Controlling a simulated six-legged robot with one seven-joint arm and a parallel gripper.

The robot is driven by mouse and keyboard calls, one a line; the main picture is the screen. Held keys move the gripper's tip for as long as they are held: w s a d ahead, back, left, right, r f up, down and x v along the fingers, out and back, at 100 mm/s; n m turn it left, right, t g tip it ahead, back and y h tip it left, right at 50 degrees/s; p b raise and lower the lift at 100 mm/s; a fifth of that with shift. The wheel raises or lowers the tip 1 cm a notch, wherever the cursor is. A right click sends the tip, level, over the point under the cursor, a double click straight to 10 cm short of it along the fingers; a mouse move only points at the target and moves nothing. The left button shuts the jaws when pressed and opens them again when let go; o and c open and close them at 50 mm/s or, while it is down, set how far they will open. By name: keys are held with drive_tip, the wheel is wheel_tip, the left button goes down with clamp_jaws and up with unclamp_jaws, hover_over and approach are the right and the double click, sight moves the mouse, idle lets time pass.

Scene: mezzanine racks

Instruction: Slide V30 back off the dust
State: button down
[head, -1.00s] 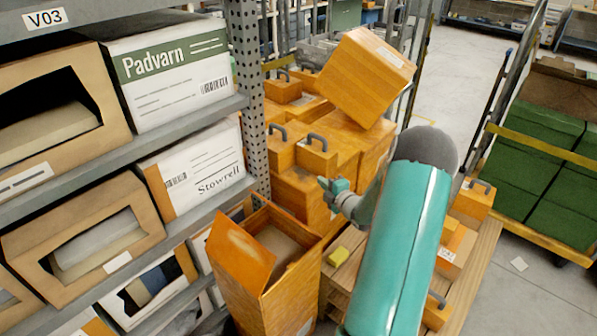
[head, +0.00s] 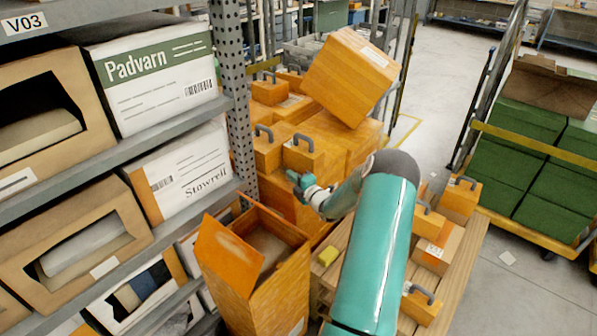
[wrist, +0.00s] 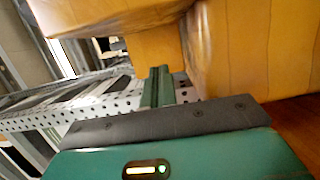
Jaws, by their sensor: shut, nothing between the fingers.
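I cannot pick out V30 for certain. A small orange box (head: 437,254) on the pallet's right side bears a white tag that seems to begin "V3"; its last character is unclear. No dust patch can be made out. My gripper (head: 293,177) is shut and empty, in front of the stacked orange boxes, just below a small box with a dark handle (head: 303,158). Whether it touches them cannot be told. In the wrist view the closed green fingers (wrist: 157,87) point at the gap beside a large orange box (wrist: 255,50).
A tilted orange box (head: 350,75) rests on top of the stack. A grey rack post (head: 235,100) stands at left.

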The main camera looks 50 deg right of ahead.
sight(299, 170)
drive_tip(key=shift+w+d, duration=0.2)
drive_tip(key=shift+d, duration=0.8)
drive_tip(key=shift+w+d, duration=0.2)
drive_tip(key=shift+d, duration=0.8)
drive_tip(key=shift+d, duration=0.1)
